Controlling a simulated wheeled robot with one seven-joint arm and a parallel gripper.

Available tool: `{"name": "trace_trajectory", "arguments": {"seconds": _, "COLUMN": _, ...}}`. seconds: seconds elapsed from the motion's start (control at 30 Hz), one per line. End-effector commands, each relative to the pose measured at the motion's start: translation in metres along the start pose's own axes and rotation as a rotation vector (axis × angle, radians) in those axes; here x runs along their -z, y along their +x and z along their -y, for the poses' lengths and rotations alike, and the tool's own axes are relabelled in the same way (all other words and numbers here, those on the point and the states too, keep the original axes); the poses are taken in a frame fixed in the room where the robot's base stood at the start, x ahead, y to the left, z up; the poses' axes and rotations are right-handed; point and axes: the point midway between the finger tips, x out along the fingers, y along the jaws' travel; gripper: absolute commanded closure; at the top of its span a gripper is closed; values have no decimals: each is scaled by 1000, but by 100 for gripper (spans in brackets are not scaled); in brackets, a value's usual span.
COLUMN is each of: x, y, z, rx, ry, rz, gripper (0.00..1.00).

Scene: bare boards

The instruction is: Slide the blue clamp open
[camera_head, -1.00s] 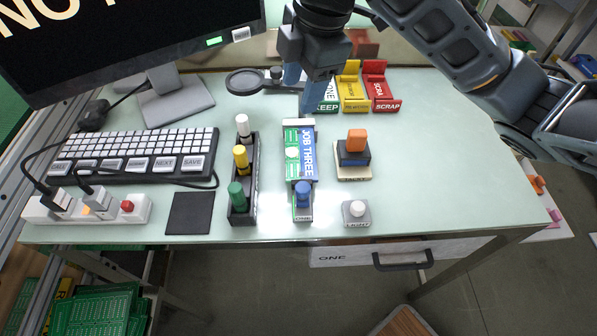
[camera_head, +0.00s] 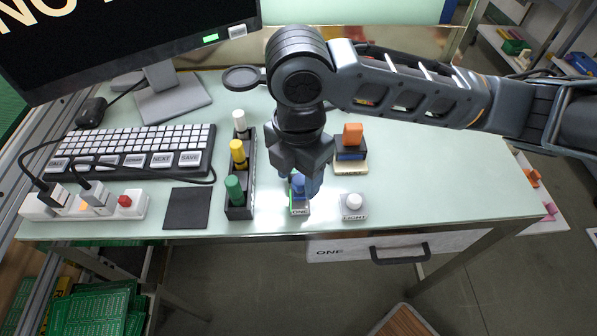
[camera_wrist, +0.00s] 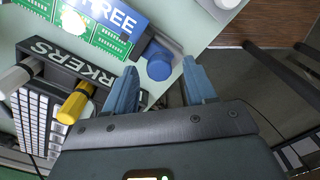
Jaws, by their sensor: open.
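The blue clamp shows as a round blue knob (camera_wrist: 158,62) on a grey block in the wrist view. It lies just beyond and between my two blue fingertips. In the head view the clamp (camera_head: 298,186) is partly hidden by my gripper (camera_head: 309,186), which hangs over it at the front end of the job holder. My gripper (camera_wrist: 160,76) is open, with nothing seen between its fingers. The green circuit board (camera_wrist: 100,40) with its blue JOB THREE label sits beside the clamp in the wrist view; my arm covers most of it in the head view.
A dark marker rack (camera_head: 240,210) with white, yellow and green markers stands close to the left. A white LIGHT button (camera_head: 353,205) and a block with an orange knob (camera_head: 352,135) stand to the right. The table's front edge is near; the table's right side is clear.

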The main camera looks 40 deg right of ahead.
Motion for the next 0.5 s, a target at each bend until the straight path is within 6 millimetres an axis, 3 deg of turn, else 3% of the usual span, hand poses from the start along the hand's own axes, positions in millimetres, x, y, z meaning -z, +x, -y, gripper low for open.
{"name": "trace_trajectory", "arguments": {"seconds": 0.3, "x": 0, "y": 3, "z": 0, "rx": 0, "ry": 1, "rz": 0, "gripper": 46}}
{"name": "trace_trajectory", "arguments": {"seconds": 0.5, "x": 0, "y": 3, "z": 0, "rx": 0, "ry": 1, "rz": 0, "gripper": 65}}
